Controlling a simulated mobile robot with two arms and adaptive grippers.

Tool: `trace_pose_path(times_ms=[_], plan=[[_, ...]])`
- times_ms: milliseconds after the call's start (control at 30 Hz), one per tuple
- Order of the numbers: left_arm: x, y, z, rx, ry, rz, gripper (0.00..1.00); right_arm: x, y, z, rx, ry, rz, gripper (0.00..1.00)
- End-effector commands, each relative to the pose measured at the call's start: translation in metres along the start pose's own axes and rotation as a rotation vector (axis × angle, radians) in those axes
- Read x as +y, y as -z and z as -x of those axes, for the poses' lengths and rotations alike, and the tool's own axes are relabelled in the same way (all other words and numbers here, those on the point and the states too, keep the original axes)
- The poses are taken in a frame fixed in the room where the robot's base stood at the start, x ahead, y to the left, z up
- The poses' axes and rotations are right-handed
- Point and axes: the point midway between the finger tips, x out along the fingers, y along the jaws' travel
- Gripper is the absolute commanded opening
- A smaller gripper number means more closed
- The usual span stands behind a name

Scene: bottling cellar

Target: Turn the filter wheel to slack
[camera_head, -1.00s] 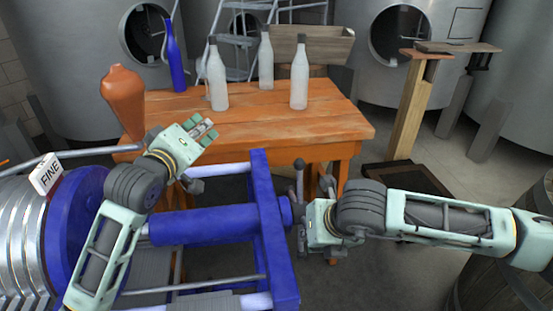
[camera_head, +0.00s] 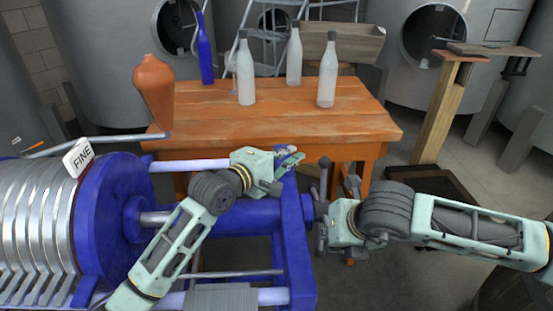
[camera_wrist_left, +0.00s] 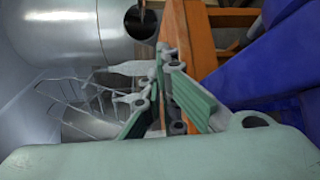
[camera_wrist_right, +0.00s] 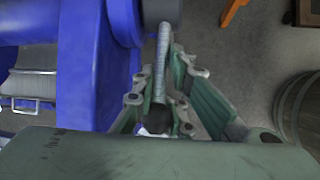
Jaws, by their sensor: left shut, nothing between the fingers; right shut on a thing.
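The blue filter press has a stack of metal plates (camera_head: 35,225) at the left and a blue end frame (camera_head: 297,240) at the right. A "FINE" sign (camera_head: 78,158) stands on the plates. The grey spoked filter wheel (camera_head: 323,180) sits outside the end frame, one handle pointing up. My right gripper (camera_head: 327,230) is shut on a wheel spoke (camera_wrist_right: 161,75), which runs between its fingers in the right wrist view. Part of the wheel is hidden by that gripper. My left gripper (camera_head: 292,157) is shut and empty, near the top of the end frame.
A wooden table (camera_head: 270,122) behind the press bears white bottles (camera_head: 245,78), a blue bottle (camera_head: 206,55) and, at its left edge, an orange-brown vase-shaped object (camera_head: 155,90). A wooden stand (camera_head: 440,110) is at the right. A barrel (camera_wrist_right: 300,110) shows in the right wrist view.

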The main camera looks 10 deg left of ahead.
Motion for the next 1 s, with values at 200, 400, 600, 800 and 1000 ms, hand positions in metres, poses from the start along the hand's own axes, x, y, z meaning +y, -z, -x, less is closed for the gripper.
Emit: trace_pose_path(times_ms=[200, 400, 600, 800, 1000], plan=[[0.000, -0.012, -0.019, -0.004, -0.002, -0.001, 0.00, 0.000, 0.002, -0.001, 0.005, 0.000, 0.001, 0.00], [-0.001, -0.032, -0.011, -0.001, 0.000, -0.001, 0.00, 0.000, 0.002, -0.001, 0.005, 0.000, 0.001, 0.00], [0.000, -0.038, -0.009, 0.000, 0.000, -0.001, 0.00, 0.000, 0.002, -0.001, 0.005, 0.000, 0.001, 0.00], [0.000, -0.038, -0.009, 0.001, 0.000, -0.001, 0.00, 0.000, 0.002, -0.001, 0.005, 0.000, 0.001, 0.00], [-0.001, -0.045, -0.005, -0.003, -0.018, -0.014, 0.00, 0.000, 0.002, -0.001, 0.004, 0.000, 0.001, 0.00]])
